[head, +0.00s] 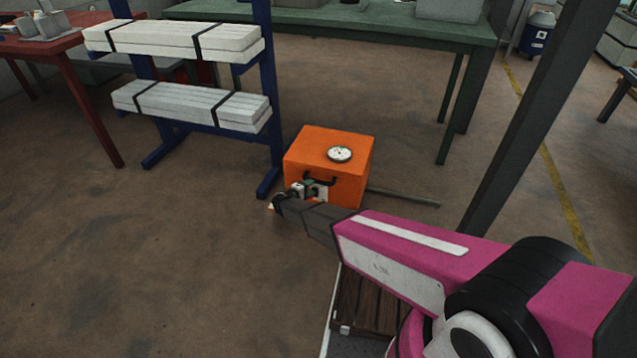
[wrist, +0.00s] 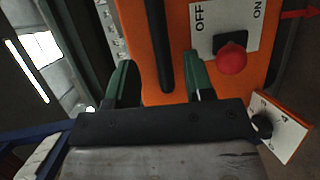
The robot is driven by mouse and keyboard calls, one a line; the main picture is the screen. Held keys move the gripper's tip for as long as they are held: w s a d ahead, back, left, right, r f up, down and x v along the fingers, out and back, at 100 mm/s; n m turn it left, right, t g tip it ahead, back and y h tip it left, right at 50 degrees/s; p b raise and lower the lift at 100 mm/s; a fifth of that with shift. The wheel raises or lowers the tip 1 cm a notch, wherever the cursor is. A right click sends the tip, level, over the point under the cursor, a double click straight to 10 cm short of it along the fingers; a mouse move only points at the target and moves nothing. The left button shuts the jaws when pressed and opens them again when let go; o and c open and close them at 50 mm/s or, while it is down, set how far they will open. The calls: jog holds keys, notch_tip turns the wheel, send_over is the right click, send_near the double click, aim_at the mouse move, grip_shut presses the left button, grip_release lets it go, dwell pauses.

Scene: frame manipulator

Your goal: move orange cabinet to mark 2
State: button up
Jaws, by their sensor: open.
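The orange cabinet (head: 330,145) stands on the floor in the head view, with a round white gauge (head: 339,154) on top and a black handle (head: 322,181) on its front. My gripper (head: 304,189) is at that front. In the wrist view the green fingers of my gripper (wrist: 160,82) are open, one on each side of the black handle bar (wrist: 158,45). The orange face (wrist: 178,20) carries a white OFF/ON plate (wrist: 222,18) with a red button (wrist: 231,59). A white plate (wrist: 285,128) with a black knob (wrist: 262,125) shows 3 and 4. I see no readable 2.
A blue rack (head: 268,90) with bundled white bars (head: 195,105) stands left of the cabinet. A green table (head: 400,25) is behind, and a grey rod (head: 405,197) lies at right. A red table (head: 70,50) is far left. Brown floor (head: 150,260) at front left is clear.

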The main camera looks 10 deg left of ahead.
aim_at(319, 182)
jog(key=x, duration=0.7)
jog(key=shift+c, duration=0.3)
jog(key=shift+d, duration=0.1)
grip_shut()
